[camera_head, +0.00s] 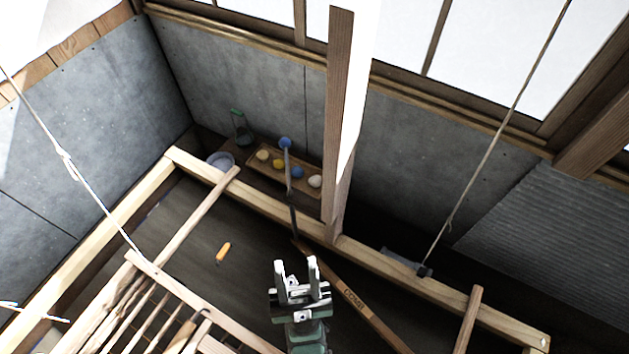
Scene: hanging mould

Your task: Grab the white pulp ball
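A wooden tray (256,177) at the back holds a row of small balls. A white ball (315,181) sits at its right end, close to the wooden post. My gripper (297,263) is in the lower middle, in front of and well apart from the tray. Its two white fingers are spread, with nothing seen between them.
A wooden post (338,110) stands just right of the tray. A timber beam (270,207) runs between my gripper and the tray. A slatted wooden frame (150,315) lies lower left; ropes hang either side.

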